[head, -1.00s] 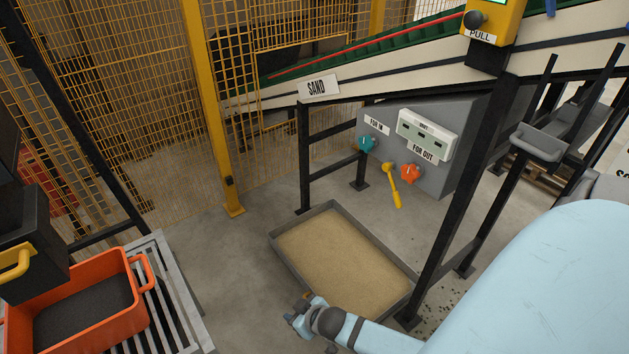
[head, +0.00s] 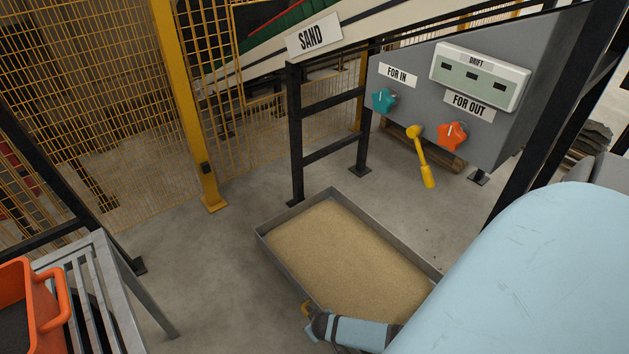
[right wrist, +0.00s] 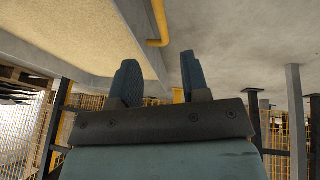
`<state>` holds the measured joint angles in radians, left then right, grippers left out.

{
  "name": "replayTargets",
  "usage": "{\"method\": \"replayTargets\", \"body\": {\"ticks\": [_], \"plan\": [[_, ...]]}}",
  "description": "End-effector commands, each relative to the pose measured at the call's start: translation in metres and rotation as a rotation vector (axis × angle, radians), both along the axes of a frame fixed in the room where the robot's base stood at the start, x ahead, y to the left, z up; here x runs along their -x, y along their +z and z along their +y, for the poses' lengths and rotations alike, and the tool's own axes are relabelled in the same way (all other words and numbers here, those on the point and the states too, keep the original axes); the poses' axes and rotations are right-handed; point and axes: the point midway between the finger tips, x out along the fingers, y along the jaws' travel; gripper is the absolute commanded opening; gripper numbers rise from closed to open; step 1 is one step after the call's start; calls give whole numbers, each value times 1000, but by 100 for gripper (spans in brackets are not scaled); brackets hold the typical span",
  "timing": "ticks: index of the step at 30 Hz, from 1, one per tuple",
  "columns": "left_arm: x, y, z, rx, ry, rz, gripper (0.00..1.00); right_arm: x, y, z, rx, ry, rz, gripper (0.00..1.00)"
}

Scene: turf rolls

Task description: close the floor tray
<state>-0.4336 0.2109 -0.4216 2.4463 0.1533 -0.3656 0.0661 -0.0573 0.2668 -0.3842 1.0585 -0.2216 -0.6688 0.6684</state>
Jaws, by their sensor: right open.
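The floor tray (head: 390,243) is a shallow grey metal tray full of tan sand, lying on the concrete floor. A small yellow handle (head: 306,309) sits at its near edge; it also shows in the right wrist view (right wrist: 158,34). My right gripper (head: 313,328) is beside the near edge, close to the handle. In the right wrist view its two dark fingers (right wrist: 160,62) are apart with nothing between them, and the handle is just beyond their tips. I cannot tell whether they touch it. My right arm hides the tray's near right corner. My left gripper is out of view.
Black frame legs (head: 297,140) stand behind the tray, under the sand chute. A grey control box (head: 500,125) with teal and orange knobs and a yellow lever (head: 422,160) hangs behind. A slatted metal stand (head: 95,290) with an orange tub (head: 38,300) is at left.

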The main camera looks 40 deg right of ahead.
Motion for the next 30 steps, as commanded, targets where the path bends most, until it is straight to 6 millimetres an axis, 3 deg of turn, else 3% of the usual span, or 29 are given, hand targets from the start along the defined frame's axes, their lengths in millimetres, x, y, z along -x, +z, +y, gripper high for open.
{"method": "replayTargets", "body": {"ticks": [1, 3, 8, 16, 29, 30], "plan": [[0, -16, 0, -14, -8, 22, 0, -5, -16, -3, 2, 0, 0, 42], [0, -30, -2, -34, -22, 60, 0, -11, -31, -6, 2, 2, -1, 42], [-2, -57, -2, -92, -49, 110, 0, -23, -63, -14, 2, 2, -1, 42], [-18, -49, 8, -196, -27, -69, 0, -38, -97, -23, 0, 1, -1, 42], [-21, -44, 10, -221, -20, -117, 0, -41, -102, -25, 0, 1, -1, 42], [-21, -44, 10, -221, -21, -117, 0, -41, -102, -25, 0, 1, -1, 35]]}}
